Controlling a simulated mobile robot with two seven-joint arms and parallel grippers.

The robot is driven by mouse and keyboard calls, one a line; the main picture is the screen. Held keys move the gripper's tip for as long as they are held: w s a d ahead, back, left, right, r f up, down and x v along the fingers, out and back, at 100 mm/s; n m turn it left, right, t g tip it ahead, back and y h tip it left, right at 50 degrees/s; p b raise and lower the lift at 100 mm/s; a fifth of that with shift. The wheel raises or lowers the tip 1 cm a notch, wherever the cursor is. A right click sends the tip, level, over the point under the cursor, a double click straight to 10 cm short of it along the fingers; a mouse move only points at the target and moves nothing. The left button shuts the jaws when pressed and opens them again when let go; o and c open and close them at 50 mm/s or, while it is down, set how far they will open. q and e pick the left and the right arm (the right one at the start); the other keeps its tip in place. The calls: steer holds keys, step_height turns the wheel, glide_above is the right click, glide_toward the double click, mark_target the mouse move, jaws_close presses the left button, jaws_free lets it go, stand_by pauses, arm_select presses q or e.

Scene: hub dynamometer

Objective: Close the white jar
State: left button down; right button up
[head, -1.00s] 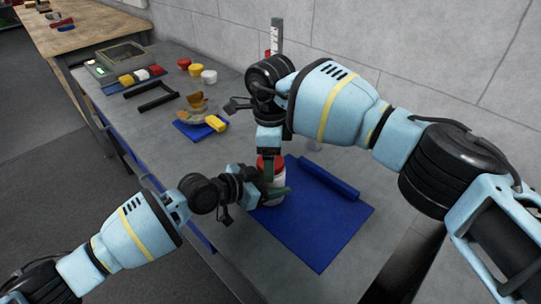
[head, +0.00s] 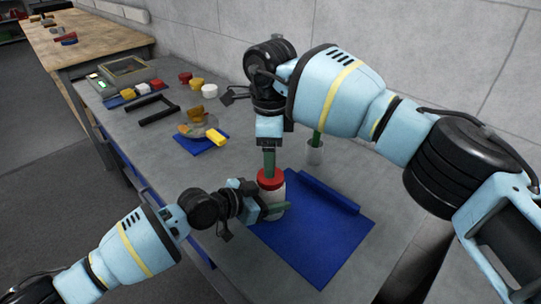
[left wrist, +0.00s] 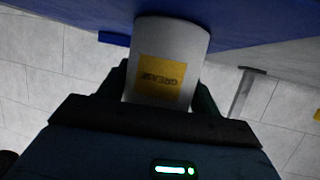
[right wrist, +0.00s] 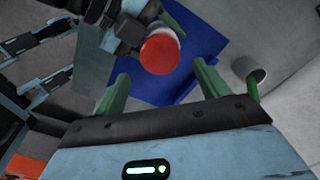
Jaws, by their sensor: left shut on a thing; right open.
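The white jar (head: 272,199) stands upright at the left corner of the blue mat, with a red lid (head: 270,179) on its top. My left gripper (head: 273,209) is shut around the jar's body; in the left wrist view its fingers flank the jar (left wrist: 172,50), whose yellow label reads GREASE. My right gripper (head: 269,168) points down just above the lid. In the right wrist view its green fingers are open, with the red lid (right wrist: 160,54) beyond and between them. The lid looks level; I cannot tell how tightly it sits.
The blue mat (head: 315,240) has a rolled edge (head: 330,191). A pale cup (head: 315,153) with a green stick stands behind it. Red, yellow and white caps (head: 209,91), a black handle (head: 153,108) and a yellow block (head: 216,139) lie further left. The mat's front is clear.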

mark_target(270, 195)
step_height(270, 195, up, 2)
steer(key=shift+r, duration=0.15)
steer(key=shift+f, duration=4.05)
steer(key=c, duration=1)
steer(key=shift+m, duration=1.4)
